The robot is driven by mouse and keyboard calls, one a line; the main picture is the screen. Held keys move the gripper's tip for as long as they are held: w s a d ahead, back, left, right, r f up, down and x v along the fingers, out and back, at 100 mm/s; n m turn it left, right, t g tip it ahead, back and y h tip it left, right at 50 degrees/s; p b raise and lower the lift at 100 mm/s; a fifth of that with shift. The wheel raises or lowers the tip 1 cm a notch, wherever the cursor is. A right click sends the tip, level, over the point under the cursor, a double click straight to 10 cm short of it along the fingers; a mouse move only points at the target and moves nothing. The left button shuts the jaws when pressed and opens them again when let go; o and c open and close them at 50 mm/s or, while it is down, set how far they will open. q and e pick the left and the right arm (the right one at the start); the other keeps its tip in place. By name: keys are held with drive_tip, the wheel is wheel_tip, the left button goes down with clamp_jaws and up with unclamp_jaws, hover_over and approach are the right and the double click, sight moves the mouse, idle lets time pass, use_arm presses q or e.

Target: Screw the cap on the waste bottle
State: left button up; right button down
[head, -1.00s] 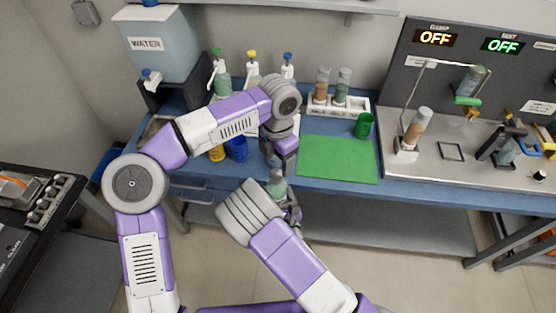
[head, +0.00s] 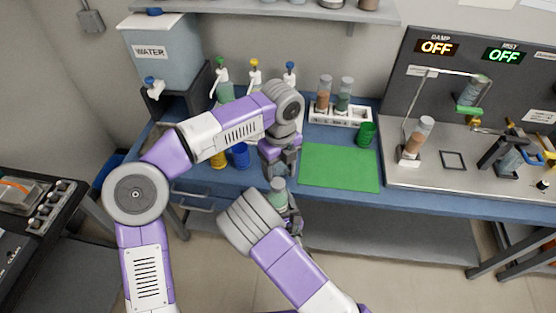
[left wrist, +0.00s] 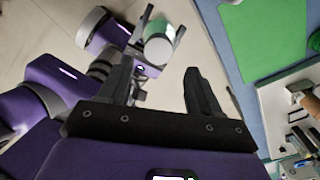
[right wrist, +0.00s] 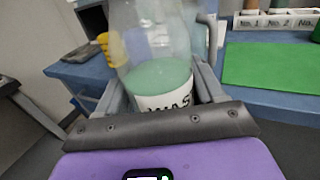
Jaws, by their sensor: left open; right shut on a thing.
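The waste bottle (right wrist: 158,78) is clear, with green contents and a white label reading "WAS" in the right wrist view. My right gripper (right wrist: 160,92) is shut around its lower body and holds it upright in front of the bench. The bottle also shows in the head view (head: 279,188) and in the left wrist view (left wrist: 160,45). There it has a pale round top; I cannot tell whether this is the cap. My left gripper (head: 280,168) is open and empty just above the bottle. Its fingers (left wrist: 160,85) show apart in the left wrist view, with the bottle beyond one fingertip.
A green mat (head: 340,167) lies on the blue bench. A green cup (head: 366,134) and a white rack (head: 340,116) with tubes stand behind it. Pump bottles (head: 254,76), a yellow cup and a blue cup (head: 239,156) are near my left arm. The machine panel (head: 480,75) is right.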

sight(278, 182)
use_arm(q)
drive_tip(key=n, duration=0.6)
drive_tip(key=shift+r, duration=0.25)
drive_tip(key=n, duration=0.5)
drive_tip(key=shift+a+r+n, duration=0.1)
drive_tip(key=shift+r+n, duration=0.15)
drive_tip(key=shift+n, duration=0.15)
drive_tip(key=n, duration=0.5)
drive_tip(key=shift+r+n, duration=0.25)
drive_tip(key=shift+n, duration=0.05)
drive_tip(key=n, duration=0.5)
drive_tip(key=shift+a+r, duration=0.1)
drive_tip(key=shift+r, duration=0.15)
drive_tip(key=shift+f, duration=0.1)
drive_tip(key=shift+f, duration=3.9)
drive_tip(key=shift+c, duration=0.4)
